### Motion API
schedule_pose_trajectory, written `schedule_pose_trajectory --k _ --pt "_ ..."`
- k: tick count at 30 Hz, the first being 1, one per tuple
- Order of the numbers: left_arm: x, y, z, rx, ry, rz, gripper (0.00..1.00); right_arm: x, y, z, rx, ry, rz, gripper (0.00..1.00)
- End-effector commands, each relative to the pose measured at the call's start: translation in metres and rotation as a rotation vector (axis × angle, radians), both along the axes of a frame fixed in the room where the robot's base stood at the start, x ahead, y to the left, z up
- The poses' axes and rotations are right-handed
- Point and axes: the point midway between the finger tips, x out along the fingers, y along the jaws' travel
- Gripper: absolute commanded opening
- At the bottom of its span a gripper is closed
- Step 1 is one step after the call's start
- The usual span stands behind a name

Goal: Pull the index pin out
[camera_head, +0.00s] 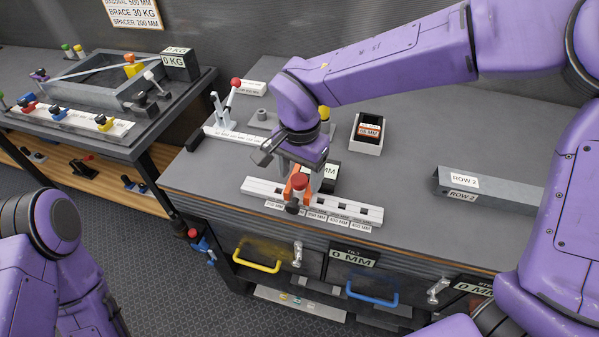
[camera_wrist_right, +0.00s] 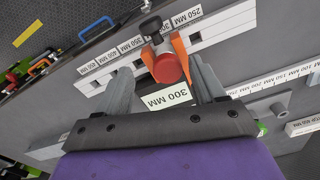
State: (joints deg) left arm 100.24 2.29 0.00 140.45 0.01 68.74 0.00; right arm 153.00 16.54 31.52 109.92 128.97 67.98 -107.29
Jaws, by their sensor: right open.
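The red round knob, apparently the index pin's head (camera_head: 299,181), stands on an orange fork-like piece with a black knob, at the white slotted rail (camera_head: 345,209) on the bench. In the right wrist view the red knob (camera_wrist_right: 166,68) sits between the two grey fingers of my right gripper (camera_wrist_right: 161,76). The gripper is open, with a gap showing on both sides of the knob. In the head view my right gripper (camera_head: 287,164) is just behind the knob and partly covers the area. My left arm shows at the lower left; its gripper is outside the view.
A black block with an MM label (camera_head: 329,171) stands close behind the rail. A white bin (camera_head: 368,134), a second rail with a red-tipped lever (camera_head: 235,83) and a grey channel (camera_head: 490,190) are also on the bench. Drawers with yellow and blue handles (camera_head: 372,297) lie below.

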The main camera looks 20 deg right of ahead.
Motion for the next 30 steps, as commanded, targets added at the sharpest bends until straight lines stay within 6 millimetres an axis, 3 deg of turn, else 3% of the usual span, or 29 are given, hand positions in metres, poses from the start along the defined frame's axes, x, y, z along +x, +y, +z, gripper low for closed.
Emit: schedule_pose_trajectory --k 4,13,18,19,20,21,24,30 --pt "0.001 0.000 0.002 0.000 -0.002 0.000 0.43 0.001 0.001 -0.017 -0.001 0.003 0.002 0.69" --pt "0.001 0.000 0.002 0.000 -0.002 0.000 0.43 0.002 0.001 -0.020 0.000 0.001 0.003 0.69" --pt "0.001 0.000 0.002 0.000 -0.002 0.000 0.43 0.002 0.001 -0.020 0.000 0.001 0.003 0.14" --pt "0.001 0.000 0.001 0.000 -0.002 0.000 0.43 0.001 0.001 -0.020 0.000 0.001 0.003 0.08" --pt "0.001 0.000 0.001 0.000 -0.002 0.000 0.43 0.001 0.001 -0.020 0.000 0.001 0.003 0.08" --pt "0.001 0.000 0.001 0.000 -0.002 0.000 0.43 0.001 0.001 -0.021 -0.001 0.002 0.003 0.32" --pt "0.001 0.000 0.001 0.000 -0.002 0.000 0.43 0.001 0.001 -0.021 -0.001 0.002 0.003 0.04" --pt "0.001 0.000 0.002 0.000 -0.002 0.000 0.43 0.001 0.001 -0.020 -0.001 0.003 0.003 0.04"
